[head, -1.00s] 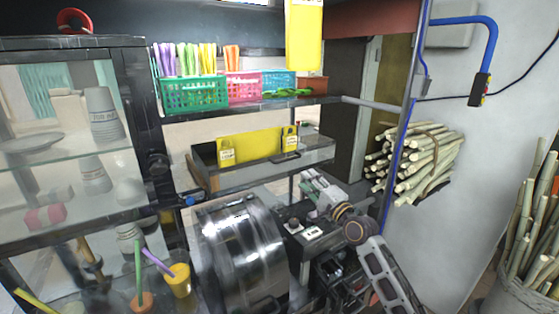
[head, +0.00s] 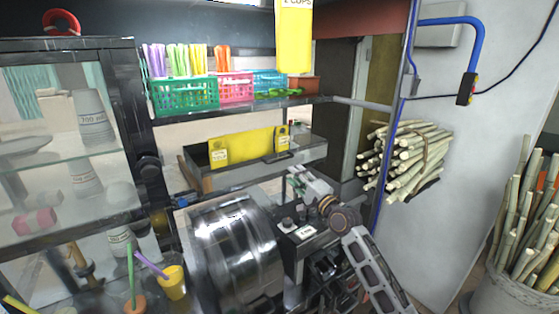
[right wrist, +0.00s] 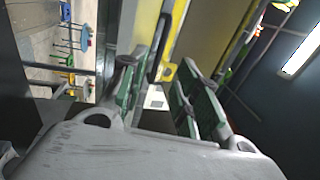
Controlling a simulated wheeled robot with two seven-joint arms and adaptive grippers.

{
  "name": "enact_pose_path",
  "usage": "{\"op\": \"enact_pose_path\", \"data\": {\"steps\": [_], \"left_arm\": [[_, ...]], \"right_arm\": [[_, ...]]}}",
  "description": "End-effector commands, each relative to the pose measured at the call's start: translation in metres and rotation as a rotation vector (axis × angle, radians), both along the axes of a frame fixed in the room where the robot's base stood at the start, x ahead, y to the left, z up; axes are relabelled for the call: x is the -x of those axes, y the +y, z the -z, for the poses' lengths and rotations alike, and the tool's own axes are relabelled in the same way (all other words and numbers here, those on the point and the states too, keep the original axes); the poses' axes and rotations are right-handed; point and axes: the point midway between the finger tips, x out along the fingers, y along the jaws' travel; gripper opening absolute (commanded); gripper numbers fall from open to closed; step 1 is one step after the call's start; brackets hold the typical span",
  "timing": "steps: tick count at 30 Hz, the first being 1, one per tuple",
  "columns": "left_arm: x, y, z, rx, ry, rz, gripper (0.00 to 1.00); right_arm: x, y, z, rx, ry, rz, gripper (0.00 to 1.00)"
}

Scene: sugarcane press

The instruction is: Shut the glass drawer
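A grey-framed, shallow drawer-like box (head: 250,177), which I take to be the glass drawer, sits below the basket shelf in the head view. A yellow panel with small tags (head: 240,146) stands in it. I cannot tell how far it is pulled out. My right gripper (head: 293,181) is just below and in front of the box's right part; contact cannot be made out. In the right wrist view its green-padded fingers (right wrist: 160,95) are apart, with nothing clearly held between them. A yellow surface shows beyond them. My left gripper is not in view.
A shiny metal drum (head: 237,250) stands below the box, beside a small control panel (head: 304,232). A glass cabinet (head: 68,160) is at left. A shelf with coloured baskets (head: 184,95) is above. Cane bundles (head: 408,160) hang at right, behind a blue-piped post.

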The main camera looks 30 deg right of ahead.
Motion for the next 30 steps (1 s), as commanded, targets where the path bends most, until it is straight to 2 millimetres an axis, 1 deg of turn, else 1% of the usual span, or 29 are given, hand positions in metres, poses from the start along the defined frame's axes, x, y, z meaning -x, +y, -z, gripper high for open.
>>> {"op": "enact_pose_path", "data": {"steps": [3, 30], "left_arm": [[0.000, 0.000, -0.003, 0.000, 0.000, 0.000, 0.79], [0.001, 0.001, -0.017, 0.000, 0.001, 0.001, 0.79]], "right_arm": [[-0.010, 0.002, -0.003, 0.000, 0.000, 0.000, 0.32], [-0.082, 0.011, -0.017, 0.000, 0.000, 0.000, 0.32]]}}
